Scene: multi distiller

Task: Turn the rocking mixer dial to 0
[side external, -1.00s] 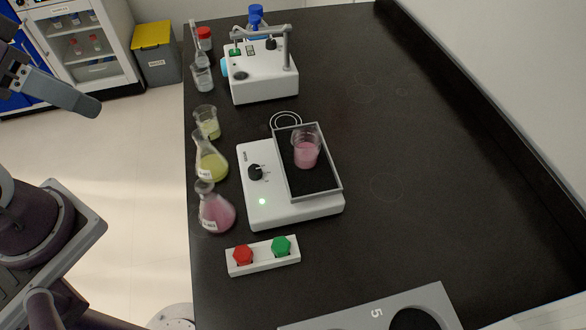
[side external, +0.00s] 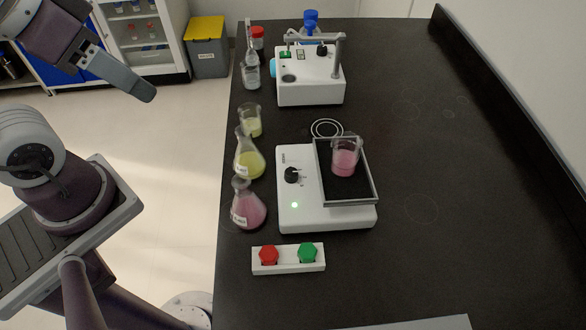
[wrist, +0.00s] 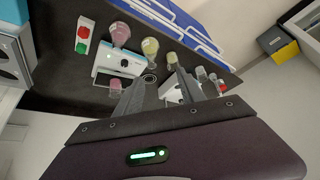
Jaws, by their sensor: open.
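The rocking mixer (side external: 325,215) is a white box on the black bench, with a black dial (side external: 292,175) on its left side and a lit green light (side external: 294,205) below it. The mark the dial points at is too small to read. A beaker of pink liquid (side external: 345,163) stands on its dark tray. In the wrist view the mixer (wrist: 104,60) and its dial (wrist: 124,62) lie beyond and left of my fingers. My gripper (wrist: 160,74) is open and empty. In the side view its grey finger (side external: 125,78) is at upper left, off the bench and well away from the dial.
Flasks of yellow (side external: 249,165) and pink liquid (side external: 248,210) and a yellow beaker (side external: 250,122) stand close left of the mixer. A block with red and green knobs (side external: 288,267) lies in front. A second white device (side external: 310,92) stands behind. The bench's right side is clear.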

